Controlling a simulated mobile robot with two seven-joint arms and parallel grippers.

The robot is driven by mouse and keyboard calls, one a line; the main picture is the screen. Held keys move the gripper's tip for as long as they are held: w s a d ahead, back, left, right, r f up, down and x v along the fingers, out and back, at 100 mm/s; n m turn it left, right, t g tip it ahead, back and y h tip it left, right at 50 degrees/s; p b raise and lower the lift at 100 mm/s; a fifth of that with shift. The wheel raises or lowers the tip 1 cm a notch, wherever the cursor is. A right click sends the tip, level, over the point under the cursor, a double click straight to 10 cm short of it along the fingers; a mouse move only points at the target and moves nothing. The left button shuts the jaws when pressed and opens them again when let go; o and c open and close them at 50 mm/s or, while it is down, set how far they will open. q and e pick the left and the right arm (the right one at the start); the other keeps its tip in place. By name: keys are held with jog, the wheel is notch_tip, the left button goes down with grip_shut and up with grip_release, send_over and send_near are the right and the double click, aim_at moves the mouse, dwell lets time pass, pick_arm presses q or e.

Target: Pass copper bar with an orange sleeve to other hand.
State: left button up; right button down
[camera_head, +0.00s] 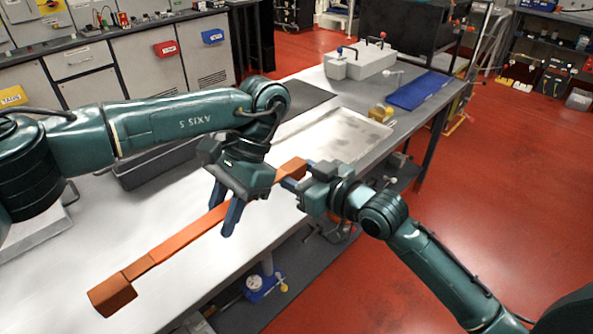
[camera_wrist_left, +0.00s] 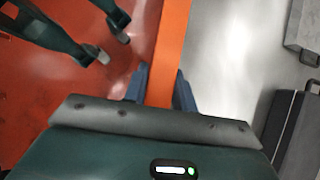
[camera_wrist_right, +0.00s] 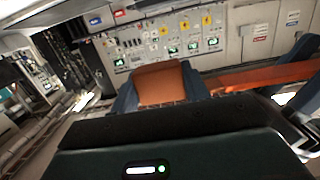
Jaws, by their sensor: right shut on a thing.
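The copper bar with the orange sleeve (camera_head: 190,233) is held above the table, running from lower left to upper right. Its near end (camera_head: 111,295) is a bare copper-coloured block, free in the air. My right gripper (camera_head: 291,182) is shut on the far end block, which also shows between its fingers in the right wrist view (camera_wrist_right: 161,84). My left gripper (camera_head: 227,211) has its fingers on either side of the sleeve near the middle. In the left wrist view the sleeve (camera_wrist_left: 170,50) runs between the blue fingers with little gap; whether they press on it is unclear.
The pale table (camera_head: 60,245) lies beneath the bar. Behind the arms are a dark tray (camera_head: 150,175), a flat metal plate (camera_head: 335,140), a blue mat (camera_head: 420,90) and a grey box (camera_head: 365,60). Red floor lies beyond the table's right edge.

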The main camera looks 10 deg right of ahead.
pick_arm(q)
jog(key=o, duration=0.5)
jog(key=shift+c, duration=0.2)
pick_arm(e)
jog(key=shift+r, duration=0.15)
pick_arm(q)
jog(key=shift+a, duration=0.1)
pick_arm(e)
jog(key=shift+d, duration=0.1)
pick_arm(q)
jog(key=shift+r, duration=0.1)
